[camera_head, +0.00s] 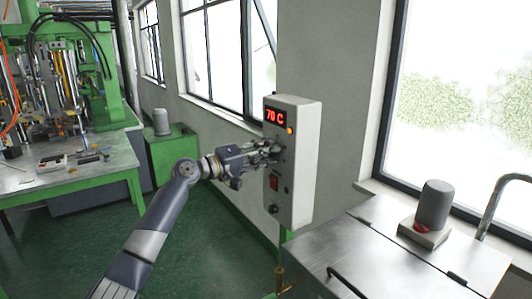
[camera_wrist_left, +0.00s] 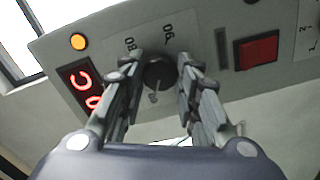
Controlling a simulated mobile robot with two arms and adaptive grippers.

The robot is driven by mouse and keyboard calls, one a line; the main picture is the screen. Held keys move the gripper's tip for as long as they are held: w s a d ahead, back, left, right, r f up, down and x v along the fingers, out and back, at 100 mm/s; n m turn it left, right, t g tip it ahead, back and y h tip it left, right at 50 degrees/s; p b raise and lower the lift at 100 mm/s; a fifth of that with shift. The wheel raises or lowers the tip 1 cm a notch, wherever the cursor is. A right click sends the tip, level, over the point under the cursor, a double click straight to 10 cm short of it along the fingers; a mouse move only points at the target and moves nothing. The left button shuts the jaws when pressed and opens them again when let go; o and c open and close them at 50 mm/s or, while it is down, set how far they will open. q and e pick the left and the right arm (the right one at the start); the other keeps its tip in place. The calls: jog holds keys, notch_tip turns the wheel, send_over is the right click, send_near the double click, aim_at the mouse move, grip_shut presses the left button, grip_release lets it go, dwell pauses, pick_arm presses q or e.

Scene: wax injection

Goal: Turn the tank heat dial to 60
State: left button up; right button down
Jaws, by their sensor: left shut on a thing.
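The control box (camera_head: 300,185) is a pale upright box, with a red display (camera_head: 274,117) at its top reading 70 C. My left gripper (camera_head: 276,152) reaches the box's front face below the display. In the left wrist view, the dark round dial (camera_wrist_left: 160,72) sits between the two fingers of my left gripper (camera_wrist_left: 163,80), which are shut on it. Scale numbers are printed around the dial, partly hidden by the fingers. The box shows tilted in that view, with part of the display (camera_wrist_left: 82,88) at the left. My right gripper is not in view.
An orange lamp (camera_head: 290,131) sits beside the display, and a red switch (camera_head: 274,183) is lower on the box. A metal tank top (camera_head: 400,250) with a grey motor (camera_head: 434,205) stands at the right. A green machine and a metal bench (camera_head: 80,172) stand at the left.

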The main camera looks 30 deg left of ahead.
pick_arm(q)
jog(key=shift+a+r, duration=0.1)
jog(key=o, duration=1.1)
jog(key=v, duration=1.2)
